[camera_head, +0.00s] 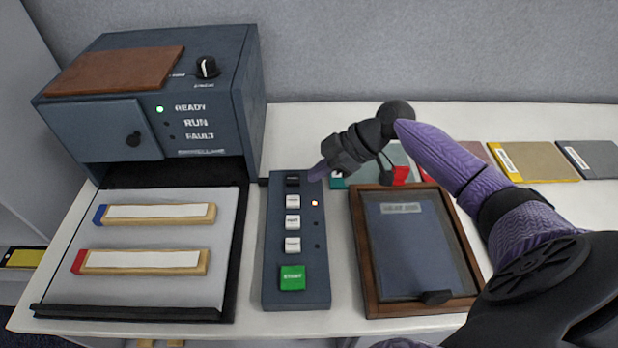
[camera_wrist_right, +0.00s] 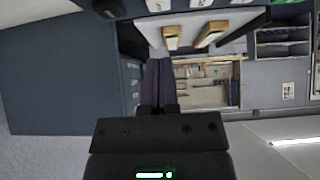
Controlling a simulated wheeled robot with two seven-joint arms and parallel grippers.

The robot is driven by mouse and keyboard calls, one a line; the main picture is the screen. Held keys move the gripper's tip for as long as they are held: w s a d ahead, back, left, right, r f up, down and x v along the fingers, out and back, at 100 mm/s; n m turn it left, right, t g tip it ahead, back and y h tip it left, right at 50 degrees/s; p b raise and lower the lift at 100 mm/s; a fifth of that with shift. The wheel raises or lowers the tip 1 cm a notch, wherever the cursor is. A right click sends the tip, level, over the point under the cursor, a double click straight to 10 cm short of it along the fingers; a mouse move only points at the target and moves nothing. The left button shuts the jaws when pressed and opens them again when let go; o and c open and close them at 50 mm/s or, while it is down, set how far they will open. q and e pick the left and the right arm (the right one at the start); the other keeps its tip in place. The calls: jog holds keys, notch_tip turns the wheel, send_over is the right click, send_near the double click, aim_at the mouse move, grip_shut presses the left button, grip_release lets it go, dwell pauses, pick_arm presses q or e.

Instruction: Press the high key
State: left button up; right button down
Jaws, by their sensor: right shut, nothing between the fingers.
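A dark blue key panel (camera_head: 297,262) lies on the table in the middle of the head view. It has a black key (camera_head: 293,180) at the far end, three white keys (camera_head: 292,222) below it and a green start key (camera_head: 292,278) at the near end. The small labels on the white keys are too blurred to read. An amber lamp (camera_head: 314,203) glows beside the farthest white key. The shut fingers also show in the right wrist view (camera_wrist_right: 158,85). My left gripper is out of view.
A blue machine (camera_head: 205,110) with a green ready lamp stands at the back left. Before it, a grey tray (camera_head: 165,235) holds two wooden-edged bars. A brown framed case (camera_head: 365,290) sits right of the panel. Several flat folders (camera_head: 535,162) lie farther back.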

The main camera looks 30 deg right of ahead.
jog(key=v, duration=0.5)
jog(key=shift+r, duration=0.15)
dwell(0.4)
